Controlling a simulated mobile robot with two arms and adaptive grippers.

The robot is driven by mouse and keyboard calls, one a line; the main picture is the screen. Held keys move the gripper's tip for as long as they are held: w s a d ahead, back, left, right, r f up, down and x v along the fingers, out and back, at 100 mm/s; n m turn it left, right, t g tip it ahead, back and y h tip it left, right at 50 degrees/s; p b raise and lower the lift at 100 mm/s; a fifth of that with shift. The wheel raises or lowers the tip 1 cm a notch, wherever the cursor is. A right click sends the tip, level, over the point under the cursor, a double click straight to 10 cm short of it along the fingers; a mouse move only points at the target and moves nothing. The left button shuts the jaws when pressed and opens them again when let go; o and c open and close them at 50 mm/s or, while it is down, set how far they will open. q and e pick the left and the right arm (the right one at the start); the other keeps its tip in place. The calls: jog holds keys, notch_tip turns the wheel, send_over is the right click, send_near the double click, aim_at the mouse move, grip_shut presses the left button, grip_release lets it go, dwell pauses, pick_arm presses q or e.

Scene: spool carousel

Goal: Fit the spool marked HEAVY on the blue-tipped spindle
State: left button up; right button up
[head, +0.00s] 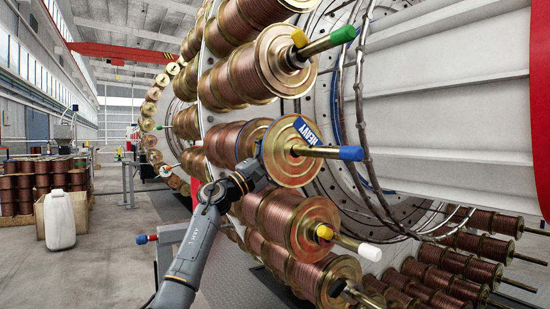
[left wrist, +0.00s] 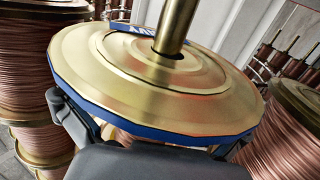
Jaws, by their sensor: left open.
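The spool marked HEAVY (head: 280,155) is a brass-coloured disc with a blue label. The blue-tipped spindle (head: 351,153) comes out through its centre. In the left wrist view the spool (left wrist: 120,72) has a blue edge, and the brass spindle shaft (left wrist: 176,25) passes through its hole. My left gripper (head: 256,166) is at the spool's left edge, partly hidden behind it. In the left wrist view my left gripper (left wrist: 150,132) is open, with its fingers on either side of the spool's near rim. I cannot tell whether they touch it. My right gripper is out of view.
Wound copper spools surround it, with a green-tipped spindle (head: 343,35) above and a white-tipped spindle (head: 369,252) below.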

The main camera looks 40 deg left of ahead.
pick_arm(q)
jog(key=v, duration=1.1)
jog(key=shift+s+r, duration=0.2)
jog(key=shift+s, duration=0.35)
